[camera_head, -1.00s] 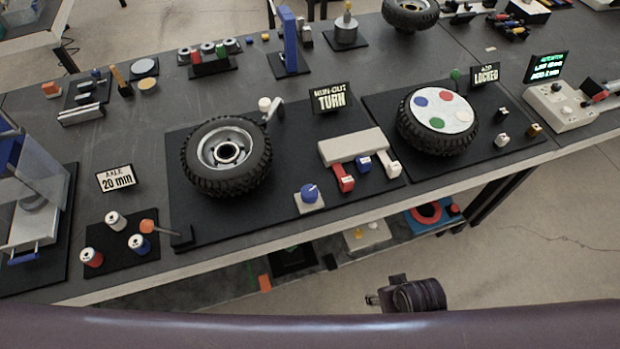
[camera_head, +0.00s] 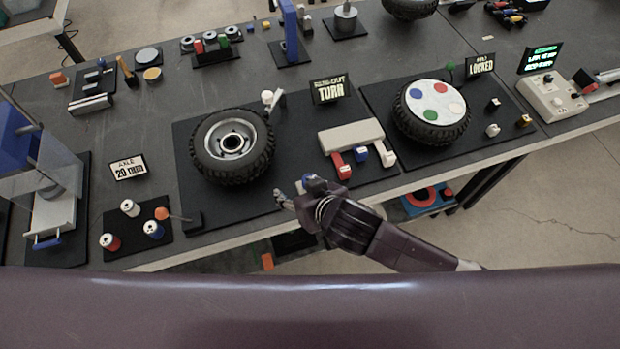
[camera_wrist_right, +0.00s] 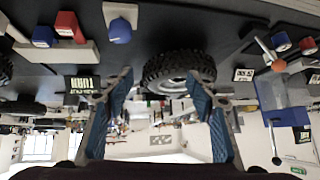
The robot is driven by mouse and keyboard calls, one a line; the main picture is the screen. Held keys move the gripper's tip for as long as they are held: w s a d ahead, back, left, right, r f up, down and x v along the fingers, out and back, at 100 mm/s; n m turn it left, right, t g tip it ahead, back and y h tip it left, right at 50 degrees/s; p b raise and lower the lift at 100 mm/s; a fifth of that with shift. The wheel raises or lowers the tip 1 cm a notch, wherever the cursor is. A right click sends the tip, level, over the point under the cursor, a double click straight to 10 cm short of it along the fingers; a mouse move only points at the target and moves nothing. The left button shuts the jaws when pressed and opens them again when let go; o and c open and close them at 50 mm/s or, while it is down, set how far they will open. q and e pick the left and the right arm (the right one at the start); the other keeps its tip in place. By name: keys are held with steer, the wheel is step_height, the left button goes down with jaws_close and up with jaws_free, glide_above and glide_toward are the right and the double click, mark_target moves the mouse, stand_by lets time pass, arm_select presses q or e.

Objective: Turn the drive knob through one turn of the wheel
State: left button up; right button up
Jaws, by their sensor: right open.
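The blue drive knob (camera_head: 311,181) is at the front of the run-out plate and is partly hidden by my right gripper in the head view. In the right wrist view the knob (camera_wrist_right: 120,31) is whole at the top, on its pale square base. The black-tyred wheel (camera_head: 232,146) with a silver rim lies behind and left of it; its tyre (camera_wrist_right: 178,68) shows between the fingers in the wrist view. My right gripper (camera_head: 288,193) is open and empty beside the knob; its blue finger pads (camera_wrist_right: 160,100) are wide apart. My left gripper is not in view.
The sign reading TURN (camera_head: 330,90) stands behind the knob. A pale block with red, blue and white keys (camera_head: 350,138) is right of the knob. A second wheel with a coloured-dot disc (camera_head: 436,101) is further right. Several spools (camera_head: 130,208) stand front left.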

steer(key=w+d+f+n, duration=0.1)
steer(key=w+d+f, duration=0.45)
steer(key=f, duration=0.25)
steer(key=shift+p+x, duration=0.75)
steer(key=shift+x, duration=2.8)
steer(key=shift+d+f, duration=0.1)
steer(key=shift+f, duration=0.05)
steer(key=shift+c, duration=0.2)
steer(key=c, duration=1.1)
